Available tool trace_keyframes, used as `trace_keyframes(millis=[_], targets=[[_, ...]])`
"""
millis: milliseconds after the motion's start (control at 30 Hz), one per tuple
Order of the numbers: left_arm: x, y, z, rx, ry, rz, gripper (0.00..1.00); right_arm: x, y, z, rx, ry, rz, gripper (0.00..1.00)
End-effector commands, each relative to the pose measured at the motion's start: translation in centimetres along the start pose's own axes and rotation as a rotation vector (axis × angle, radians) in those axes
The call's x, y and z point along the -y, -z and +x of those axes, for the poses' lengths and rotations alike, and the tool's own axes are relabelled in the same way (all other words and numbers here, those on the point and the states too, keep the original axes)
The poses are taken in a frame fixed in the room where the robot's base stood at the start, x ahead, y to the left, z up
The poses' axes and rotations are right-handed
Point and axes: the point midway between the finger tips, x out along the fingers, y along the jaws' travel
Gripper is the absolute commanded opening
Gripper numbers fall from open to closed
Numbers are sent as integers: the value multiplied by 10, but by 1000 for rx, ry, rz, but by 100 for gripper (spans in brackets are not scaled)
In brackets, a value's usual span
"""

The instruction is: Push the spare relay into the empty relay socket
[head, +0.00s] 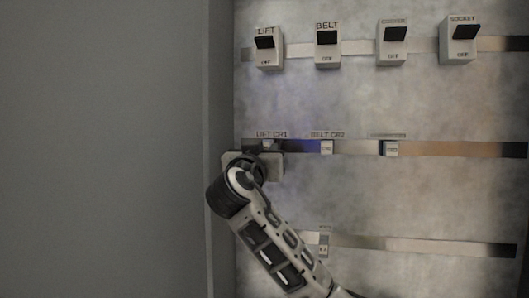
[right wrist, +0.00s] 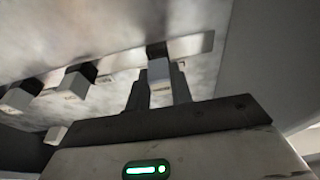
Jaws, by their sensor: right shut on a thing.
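In the right wrist view, my right gripper (right wrist: 160,82) is shut on a pale, box-shaped relay (right wrist: 158,70), one dark finger on each side. A dark socket (right wrist: 157,49) on the rail is right at the relay's far end; whether they touch or the relay is seated, I cannot tell. In the head view, my right gripper (head: 264,163) is at the LIFT CR1 label (head: 271,134), at the left end of the middle rail. It hides the relay and most of the socket there. My left gripper is not in view.
Relays stand at BELT CR2 (head: 326,147) and at a third place (head: 391,148) on the middle rail. Labelled switches, such as LIFT (head: 268,50) and BELT (head: 327,45), line the top rail. A small block (head: 323,246) is on the bottom rail. A grey wall edge (head: 219,100) is close left.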

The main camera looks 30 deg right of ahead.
Motion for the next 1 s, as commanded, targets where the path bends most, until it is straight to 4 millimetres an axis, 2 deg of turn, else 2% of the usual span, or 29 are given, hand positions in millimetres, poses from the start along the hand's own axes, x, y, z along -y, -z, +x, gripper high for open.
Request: trace_keyframes(millis=[833,867,900,933,1000], targets=[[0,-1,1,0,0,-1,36,0,-3,14,-1,0,0,0],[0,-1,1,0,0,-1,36,0,-3,14,-1,0,1,27],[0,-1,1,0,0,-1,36,0,-3,14,-1,0,1,39],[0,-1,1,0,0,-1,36,0,-3,14,-1,0,1,47],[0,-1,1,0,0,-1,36,0,-3,14,-1,0,0,47]])
